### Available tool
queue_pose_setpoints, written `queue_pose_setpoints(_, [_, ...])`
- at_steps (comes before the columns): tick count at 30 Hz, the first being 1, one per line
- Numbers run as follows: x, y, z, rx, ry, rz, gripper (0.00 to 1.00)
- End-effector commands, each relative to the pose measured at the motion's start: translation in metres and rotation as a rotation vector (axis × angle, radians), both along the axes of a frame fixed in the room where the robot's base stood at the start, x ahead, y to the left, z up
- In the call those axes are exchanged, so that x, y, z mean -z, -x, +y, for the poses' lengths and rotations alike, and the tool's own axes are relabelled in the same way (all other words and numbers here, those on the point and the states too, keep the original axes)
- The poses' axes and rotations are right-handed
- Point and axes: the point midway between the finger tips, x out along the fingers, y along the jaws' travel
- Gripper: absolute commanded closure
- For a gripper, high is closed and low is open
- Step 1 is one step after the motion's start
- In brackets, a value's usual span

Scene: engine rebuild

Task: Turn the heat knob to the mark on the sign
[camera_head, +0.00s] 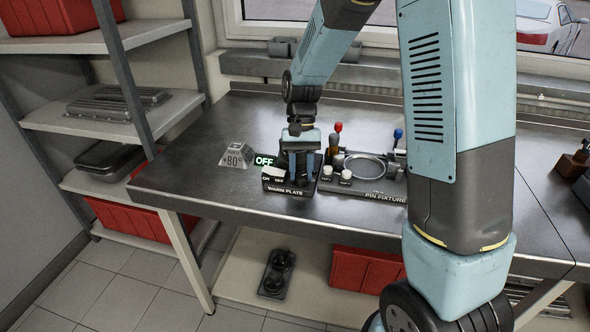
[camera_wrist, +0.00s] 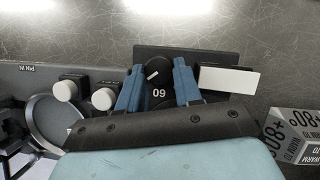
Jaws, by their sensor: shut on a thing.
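The sign (camera_head: 237,156) is a small grey block marked +80°, left of the warm plate (camera_head: 284,190) on the bench; it also shows, upside down, at the lower right of the wrist view (camera_wrist: 292,130). The heat knob (camera_wrist: 157,74) is dark and round with a white pointer line slanting on its face. A number that reads 60 turned over shows beside the knob. My gripper (camera_head: 301,168) points down over the warm plate. In the wrist view its blue fingers (camera_wrist: 157,82) are on both sides of the knob and shut on it. In the head view the fingers hide the knob.
A white on/off rocker (camera_wrist: 229,79) is beside the knob, near a lit green OFF display (camera_head: 265,160). The pin fixture (camera_head: 385,197), with white knobs, a ring and coloured-top levers, is close on the right. The bench left of the sign is clear.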

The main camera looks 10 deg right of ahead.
Motion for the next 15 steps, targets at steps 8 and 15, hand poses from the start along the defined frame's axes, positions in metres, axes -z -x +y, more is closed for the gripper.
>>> queue_pose_setpoints(8, [0.0005, -0.0002, -0.0017, 0.04, 0.001, 0.0, 0.96])
queue_pose_setpoints(15, [0.0005, 0.0001, -0.001, 0.04, 0.001, 0.0, 0.96])
